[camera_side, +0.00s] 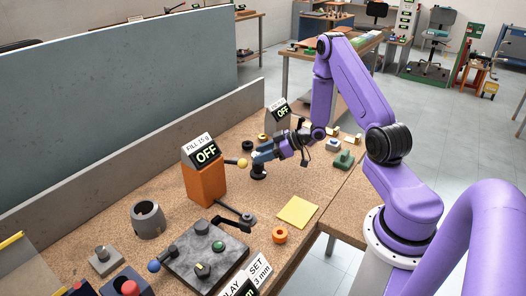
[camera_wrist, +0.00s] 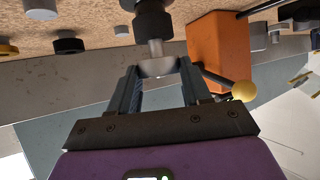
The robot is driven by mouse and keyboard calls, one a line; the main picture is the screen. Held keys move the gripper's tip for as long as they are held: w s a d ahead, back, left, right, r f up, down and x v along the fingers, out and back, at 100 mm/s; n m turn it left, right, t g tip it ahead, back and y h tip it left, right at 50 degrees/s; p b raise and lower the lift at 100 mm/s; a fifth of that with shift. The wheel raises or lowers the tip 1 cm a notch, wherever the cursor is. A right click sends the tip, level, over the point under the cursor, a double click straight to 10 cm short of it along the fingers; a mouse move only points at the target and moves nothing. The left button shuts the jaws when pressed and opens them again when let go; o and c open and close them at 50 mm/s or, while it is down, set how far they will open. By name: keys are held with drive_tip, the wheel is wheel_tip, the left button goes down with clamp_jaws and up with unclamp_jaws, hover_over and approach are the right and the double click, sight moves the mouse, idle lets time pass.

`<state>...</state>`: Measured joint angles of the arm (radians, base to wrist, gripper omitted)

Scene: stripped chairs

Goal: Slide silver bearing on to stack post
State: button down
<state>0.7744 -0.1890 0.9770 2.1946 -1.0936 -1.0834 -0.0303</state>
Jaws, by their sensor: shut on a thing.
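The silver bearing (camera_wrist: 158,68) is a pale grey ring between my fingertips in the wrist view. My gripper (camera_wrist: 160,76) is shut on it; in the side view my gripper (camera_side: 259,156) is low over the far part of the bench. The stack post (camera_wrist: 152,22) shows as a dark round base with a narrower grey pin, in line with the bearing. In the side view the dark base (camera_side: 258,173) is right below my fingertips. The bearing is at the pin's end; I cannot tell whether the pin is inside it. The bearing is not distinct in the side view.
An orange box (camera_side: 205,180) with an OFF display and a yellow-knobbed lever (camera_side: 242,163) stands close to the left of my gripper. The lever's yellow ball (camera_wrist: 244,91) is near my fingers in the wrist view.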

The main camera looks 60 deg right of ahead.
drive_tip(key=shift+f, duration=0.85)
drive_tip(key=shift+c, duration=2.1)
unclamp_jaws()
